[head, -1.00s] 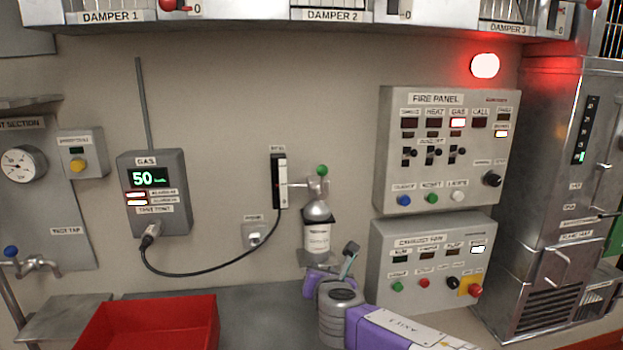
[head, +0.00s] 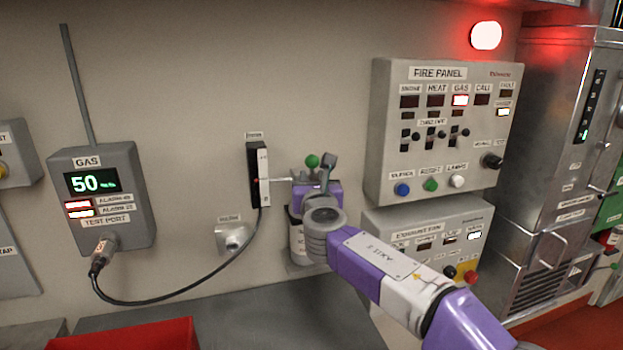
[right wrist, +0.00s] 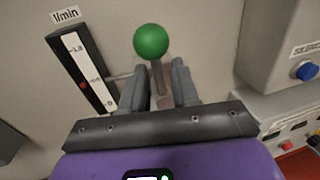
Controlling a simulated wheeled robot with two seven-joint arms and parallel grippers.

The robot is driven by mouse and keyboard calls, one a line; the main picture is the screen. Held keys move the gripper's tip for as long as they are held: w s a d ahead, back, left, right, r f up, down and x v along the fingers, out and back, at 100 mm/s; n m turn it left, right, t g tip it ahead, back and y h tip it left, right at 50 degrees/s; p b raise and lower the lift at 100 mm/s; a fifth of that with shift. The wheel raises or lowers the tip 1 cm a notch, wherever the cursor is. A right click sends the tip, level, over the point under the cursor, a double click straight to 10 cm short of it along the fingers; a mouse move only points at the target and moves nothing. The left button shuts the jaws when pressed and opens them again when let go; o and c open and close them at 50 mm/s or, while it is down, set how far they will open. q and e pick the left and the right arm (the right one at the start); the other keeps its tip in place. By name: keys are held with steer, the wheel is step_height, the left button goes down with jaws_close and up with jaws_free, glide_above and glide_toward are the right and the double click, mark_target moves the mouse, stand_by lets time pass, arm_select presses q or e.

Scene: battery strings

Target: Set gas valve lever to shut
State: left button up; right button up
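The valve lever with the green knob (head: 312,161) stands on top of the gas bottle (head: 297,238) by the wall. In the right wrist view, the green knob (right wrist: 151,41) is just beyond my fingertips, and its grey stem runs down between them. My right gripper (right wrist: 163,80) is open, with a finger on each side of the stem. I cannot tell whether either finger touches it. In the head view, my right gripper (head: 309,179) and wrist hide the bottle's valve and much of its body. My left gripper is not in view.
A flow gauge (head: 258,175) is on the wall left of the lever. A black cable hangs from it to the gas meter (head: 101,200), which reads 50. The fire panel (head: 440,130) and exhaust fan panel (head: 375,221) are to the right. A red tray (head: 140,335) is below.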

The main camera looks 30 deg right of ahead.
steer(key=shift+w+d, duration=0.2)
steer(key=shift+w, duration=0.25)
steer(key=shift+c, duration=0.3)
jaws_close()
